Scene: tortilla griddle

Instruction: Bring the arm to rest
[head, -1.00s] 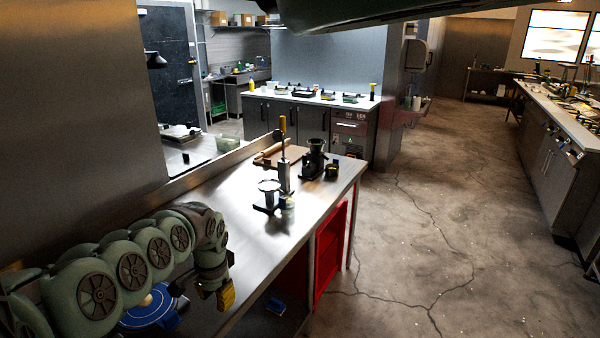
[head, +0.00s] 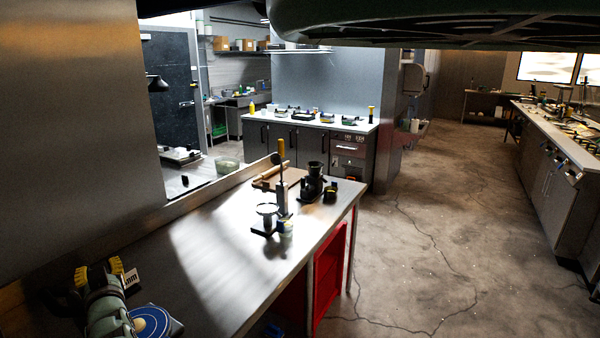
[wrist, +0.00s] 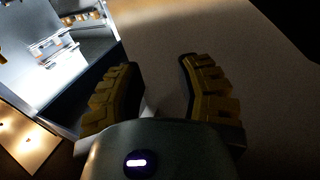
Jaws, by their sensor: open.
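My gripper (head: 98,271) is at the lower left of the head view, over the near left end of the steel counter (head: 190,262). Its yellow-padded fingers point up and away. In the wrist view my gripper (wrist: 160,88) has its two fingers spread apart with nothing between them. A round blue and cream piece (head: 150,323) shows just right of my arm at the lower edge. I cannot tell what it rests on.
On the counter's far part stand a press with an upright handle (head: 281,190), a small tub (head: 286,228), a dark grinder (head: 314,178) and a wooden board (head: 270,182). A red shelf unit (head: 330,265) is below. The counter's middle is clear.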

